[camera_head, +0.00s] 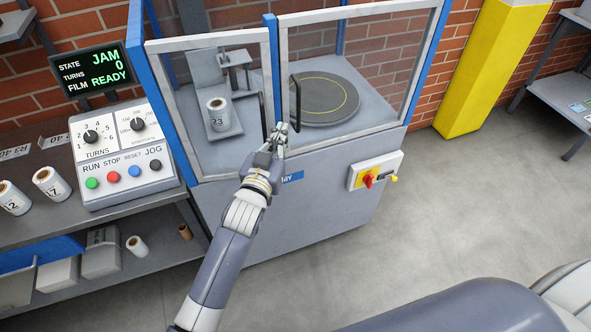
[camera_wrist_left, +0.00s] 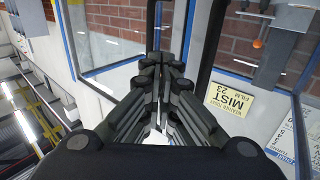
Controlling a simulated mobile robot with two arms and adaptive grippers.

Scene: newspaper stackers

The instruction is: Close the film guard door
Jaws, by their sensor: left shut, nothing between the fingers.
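The film guard has two clear panels in pale frames: a left panel (camera_head: 208,42) and a right panel (camera_head: 360,12). Their inner edges come close together at a blue post (camera_head: 269,60); I cannot tell whether either is fully shut. The left panel has a black handle (camera_head: 262,115), and the right panel has another (camera_head: 296,98). My left gripper (camera_head: 281,131) is shut and empty, at the lower ends of the handles. In the left wrist view its fingers (camera_wrist_left: 163,68) point between dark bars, one a handle (camera_wrist_left: 212,45); contact is unclear. My right gripper is not in view.
Inside the guard are a round turntable (camera_head: 325,97) and a film roll (camera_head: 217,112) on a bracket. A control box (camera_head: 122,150) stands left, under a screen (camera_head: 88,68) reading JAM. A red switch (camera_head: 368,180) sits on the cabinet front. The floor at right is clear.

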